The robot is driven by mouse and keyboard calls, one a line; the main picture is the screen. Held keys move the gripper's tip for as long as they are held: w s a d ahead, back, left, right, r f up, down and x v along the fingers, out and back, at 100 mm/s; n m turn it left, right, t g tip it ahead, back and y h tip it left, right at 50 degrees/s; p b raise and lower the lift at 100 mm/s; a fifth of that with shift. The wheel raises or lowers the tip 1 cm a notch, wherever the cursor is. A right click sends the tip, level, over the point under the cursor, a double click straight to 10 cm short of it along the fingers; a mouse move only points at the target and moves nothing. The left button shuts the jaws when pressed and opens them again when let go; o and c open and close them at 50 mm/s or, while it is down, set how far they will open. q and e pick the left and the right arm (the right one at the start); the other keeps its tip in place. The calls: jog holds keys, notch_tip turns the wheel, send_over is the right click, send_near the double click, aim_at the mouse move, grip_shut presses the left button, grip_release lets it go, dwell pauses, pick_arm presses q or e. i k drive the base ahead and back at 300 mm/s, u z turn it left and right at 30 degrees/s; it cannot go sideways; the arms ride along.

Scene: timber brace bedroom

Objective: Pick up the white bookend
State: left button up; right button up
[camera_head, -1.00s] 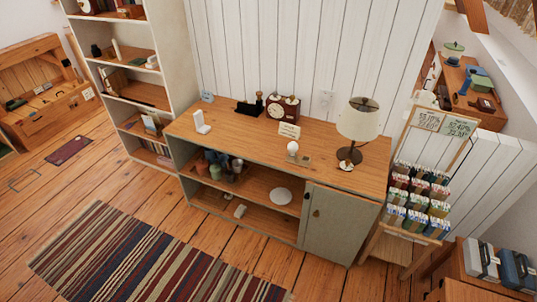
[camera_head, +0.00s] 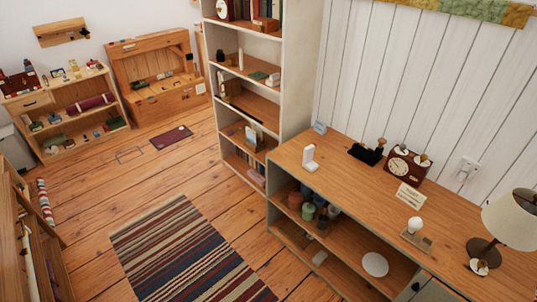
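A white L-shaped piece that looks like the white bookend (camera_head: 309,156) stands upright on the left part of the wooden sideboard top (camera_head: 345,170). Nothing touches it. A slim white upright object (camera_head: 241,60) also stands on a shelf of the bookcase, too small to make out. Neither of my grippers is in view.
The tall bookcase (camera_head: 297,75) rises just left of the sideboard. A clock (camera_head: 402,166), a black holder (camera_head: 366,153) and a lamp (camera_head: 511,220) stand on the sideboard. A striped rug (camera_head: 190,250) lies on the floor in front, which is otherwise mostly clear.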

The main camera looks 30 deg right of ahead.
aim_at(308, 163)
jog(key=u, duration=0.1)
jog(key=i, duration=0.9)
jog(key=z, duration=0.7)
jog(key=i, duration=0.75)
jog(key=z, duration=0.8)
